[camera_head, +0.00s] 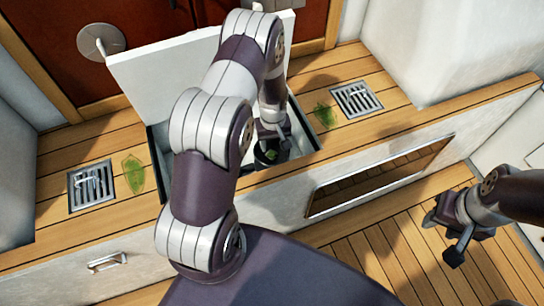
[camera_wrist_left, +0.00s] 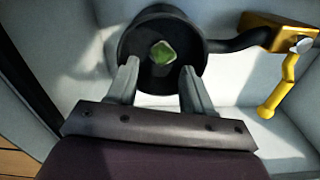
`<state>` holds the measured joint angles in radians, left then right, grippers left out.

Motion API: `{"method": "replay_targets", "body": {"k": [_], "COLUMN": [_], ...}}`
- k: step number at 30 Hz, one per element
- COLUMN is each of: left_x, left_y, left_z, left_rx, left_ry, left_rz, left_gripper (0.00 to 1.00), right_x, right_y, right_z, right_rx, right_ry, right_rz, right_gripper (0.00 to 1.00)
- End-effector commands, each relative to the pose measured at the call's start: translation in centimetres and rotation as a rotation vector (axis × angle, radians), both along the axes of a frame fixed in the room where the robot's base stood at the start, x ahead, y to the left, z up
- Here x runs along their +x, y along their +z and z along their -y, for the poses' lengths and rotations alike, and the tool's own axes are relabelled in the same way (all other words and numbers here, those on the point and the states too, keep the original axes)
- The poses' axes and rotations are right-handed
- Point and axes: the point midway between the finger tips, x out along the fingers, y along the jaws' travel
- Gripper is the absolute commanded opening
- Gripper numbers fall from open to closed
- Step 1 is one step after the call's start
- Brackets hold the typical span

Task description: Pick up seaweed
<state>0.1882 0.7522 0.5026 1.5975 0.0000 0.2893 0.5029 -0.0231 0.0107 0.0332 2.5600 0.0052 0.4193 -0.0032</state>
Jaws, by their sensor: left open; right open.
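A small green piece of seaweed (camera_wrist_left: 163,52) sits in a round black fitting (camera_wrist_left: 135,40) inside the open locker. In the head view this seaweed (camera_head: 271,154) shows just below my left gripper (camera_head: 273,135). In the left wrist view my left gripper (camera_wrist_left: 159,70) is open and empty, its fingers on either side of the line to the seaweed. Two more green seaweed pieces lie on the wooden bench, one on the left (camera_head: 133,171) and one right of the locker (camera_head: 323,115). My right gripper (camera_head: 443,238) is open and empty over the floor at right.
The locker's white lid (camera_head: 150,90) stands open behind my left arm. A dark hose (camera_wrist_left: 235,43) runs from the black fitting to a yellow part (camera_wrist_left: 277,35) with a yellow handle (camera_wrist_left: 278,92). Drain grates lie at left (camera_head: 91,186) and right (camera_head: 356,99) on the bench.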

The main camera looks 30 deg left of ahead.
Motion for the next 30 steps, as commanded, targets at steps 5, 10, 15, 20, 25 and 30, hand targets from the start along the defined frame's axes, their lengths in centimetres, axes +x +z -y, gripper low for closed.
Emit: {"method": "replay_targets", "body": {"k": [5, 10, 15, 20, 25, 30], "left_x": [-0.6, -0.4, -0.5, -0.5, -0.5, -0.4], "left_y": [-3.6, -4.7, -4.6, -4.6, -4.6, -3.3], "left_z": [0.1, 0.0, 0.0, 0.0, 0.0, 0.0], "left_rx": [-0.001, 0.001, 0.000, 0.000, 0.000, 0.001], "left_ry": [0.000, -0.001, -0.001, -0.001, -0.001, -0.001], "left_rz": [-0.002, 0.001, 0.000, 0.000, 0.000, 0.002], "left_gripper": [0.51, 0.51, 0.35, 0.09, 0.09, 0.09], "right_x": [0.0, 0.0, 0.0, 0.0, 0.0, 0.0], "right_y": [-1.8, -2.0, -1.9, -1.9, -1.9, -1.3], "right_z": [0.0, 0.0, 0.0, 0.0, 0.0, 0.0], "right_rx": [0.000, 0.000, 0.000, 0.000, 0.000, 0.000], "right_ry": [0.000, 0.000, 0.000, 0.000, 0.000, 0.000], "right_rz": [0.000, 0.000, 0.000, 0.000, 0.000, 0.000], "right_gripper": [0.43, 0.43, 0.43, 0.43, 0.43, 0.43]}}
